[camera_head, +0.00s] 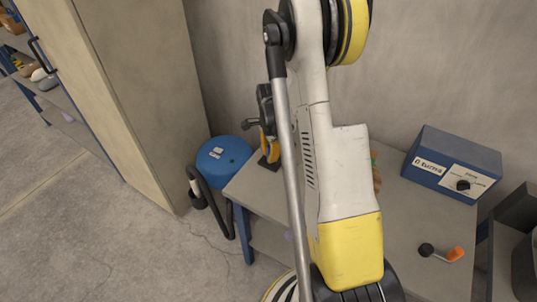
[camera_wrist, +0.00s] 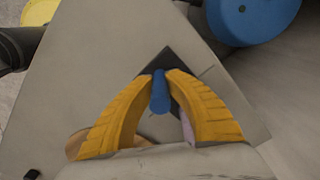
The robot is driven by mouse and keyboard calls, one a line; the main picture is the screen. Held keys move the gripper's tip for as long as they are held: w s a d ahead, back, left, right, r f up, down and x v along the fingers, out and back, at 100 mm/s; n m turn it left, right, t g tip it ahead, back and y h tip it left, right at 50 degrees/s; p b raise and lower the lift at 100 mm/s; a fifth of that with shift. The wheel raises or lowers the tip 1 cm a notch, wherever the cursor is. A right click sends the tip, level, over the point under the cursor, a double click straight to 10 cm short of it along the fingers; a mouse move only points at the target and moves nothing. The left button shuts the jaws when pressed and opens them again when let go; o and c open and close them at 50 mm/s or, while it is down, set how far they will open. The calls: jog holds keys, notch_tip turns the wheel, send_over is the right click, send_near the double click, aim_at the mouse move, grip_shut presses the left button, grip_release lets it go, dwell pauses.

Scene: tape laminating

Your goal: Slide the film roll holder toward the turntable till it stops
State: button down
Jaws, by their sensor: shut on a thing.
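My gripper (camera_wrist: 162,76) has its two orange fingers closed around a small blue upright grip (camera_wrist: 160,98) in the wrist view. This grip stands over a dark, angled plate (camera_wrist: 174,60) on the bench, apparently the film roll holder. In the head view my gripper (camera_head: 270,148) is low over the bench's back left corner, with a dark edge of the plate (camera_head: 267,163) under it. The fingers hide part of the holder.
The grey bench (camera_head: 415,215) bears a blue box (camera_head: 452,165) with labels and a black knob at the right. A small black and orange handle (camera_head: 441,252) lies near the bench's right side. A tall cabinet (camera_head: 130,95) stands at left. My arm hides the bench's middle.

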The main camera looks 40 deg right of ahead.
send_over(290, 175)
jog(key=shift+b, duration=0.45)
jog(key=c, duration=1.3)
grip_release()
jog(key=shift+s, duration=0.2)
jog(key=shift+w, duration=0.1)
jog(key=shift+r, duration=0.15)
notch_tip(290, 175, up, 12)
